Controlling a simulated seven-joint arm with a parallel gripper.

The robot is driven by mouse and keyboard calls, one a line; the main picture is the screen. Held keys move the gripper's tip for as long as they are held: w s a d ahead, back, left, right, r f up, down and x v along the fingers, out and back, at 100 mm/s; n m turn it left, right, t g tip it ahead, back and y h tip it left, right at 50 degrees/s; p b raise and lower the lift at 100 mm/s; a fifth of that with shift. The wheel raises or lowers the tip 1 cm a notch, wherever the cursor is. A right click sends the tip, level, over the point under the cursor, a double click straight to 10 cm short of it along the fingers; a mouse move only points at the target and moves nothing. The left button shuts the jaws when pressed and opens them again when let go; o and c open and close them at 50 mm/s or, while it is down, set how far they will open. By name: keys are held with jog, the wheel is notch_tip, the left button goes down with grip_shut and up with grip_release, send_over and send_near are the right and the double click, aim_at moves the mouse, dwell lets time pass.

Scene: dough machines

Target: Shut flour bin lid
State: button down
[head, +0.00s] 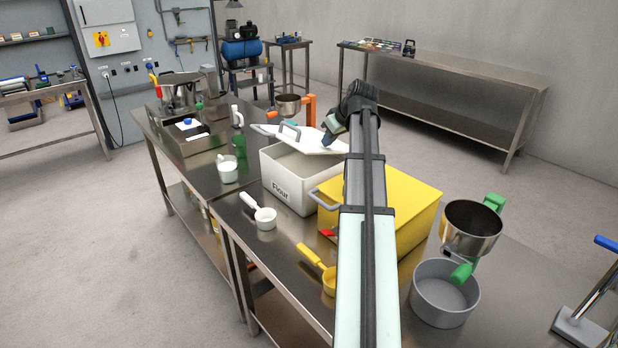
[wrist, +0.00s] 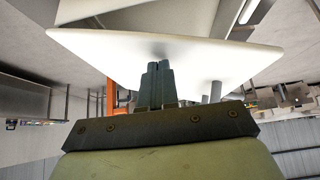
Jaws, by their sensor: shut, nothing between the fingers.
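The white flour bin (head: 287,184), marked "Flour", stands on the steel table. The bin's right side is partly hidden.
A yellow box (head: 408,205) with a grey handle stands right of the bin, partly behind my arm. A grey pot (head: 443,295) stands at the right.

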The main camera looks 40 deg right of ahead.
aim_at(330, 150)
jog(key=shift+f, duration=2.3)
jog(key=shift+r, duration=2.55)
jog(key=shift+s+r, duration=0.1)
jog(key=v, duration=1.3)
jog(key=shift+s+r, duration=0.15)
